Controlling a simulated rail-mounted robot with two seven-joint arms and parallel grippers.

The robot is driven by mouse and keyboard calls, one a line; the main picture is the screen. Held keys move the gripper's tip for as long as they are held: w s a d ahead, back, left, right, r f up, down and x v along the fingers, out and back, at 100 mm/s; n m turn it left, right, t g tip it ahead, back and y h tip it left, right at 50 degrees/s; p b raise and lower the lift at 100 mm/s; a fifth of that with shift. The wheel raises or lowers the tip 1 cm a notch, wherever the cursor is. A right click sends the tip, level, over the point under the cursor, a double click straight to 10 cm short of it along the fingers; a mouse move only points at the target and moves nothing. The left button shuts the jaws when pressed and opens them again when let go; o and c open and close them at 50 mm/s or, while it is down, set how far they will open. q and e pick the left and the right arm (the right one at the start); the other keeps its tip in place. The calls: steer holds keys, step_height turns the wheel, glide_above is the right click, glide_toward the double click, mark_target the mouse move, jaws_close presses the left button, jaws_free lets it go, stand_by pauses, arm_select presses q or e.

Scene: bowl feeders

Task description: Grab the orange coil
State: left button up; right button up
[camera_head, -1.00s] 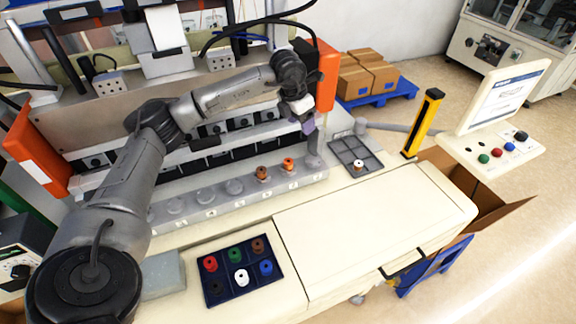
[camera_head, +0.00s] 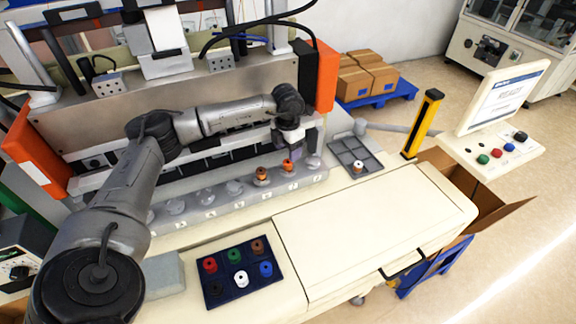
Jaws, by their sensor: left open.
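The orange coil (camera_head: 288,165) stands upright on a grey fixture row (camera_head: 218,203) at the front of the machine. A brown-orange coil (camera_head: 261,175) stands just left of it on the same row. My left gripper (camera_head: 290,149) points down just above the orange coil. It is open, and its fingers are small and partly blurred against the machine. I cannot tell whether they touch the coil. My right gripper is not in view.
A dark blue tray (camera_head: 218,290) holds several coloured coils at the front. A grey divided tray (camera_head: 373,160) holds a white-topped coil (camera_head: 358,166). A yellow post (camera_head: 423,124) stands to the right. The cream cover (camera_head: 365,230) is clear.

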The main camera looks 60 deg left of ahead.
mark_target(288, 165)
arm_select(q)
steer(key=shift+w+d+f, duration=0.1)
steer(key=shift+f, duration=1.25)
steer(key=shift+w+d+f, duration=0.1)
steer(key=shift+f, duration=1.2)
steer(key=shift+c, duration=0.4)
steer(key=c, duration=0.9)
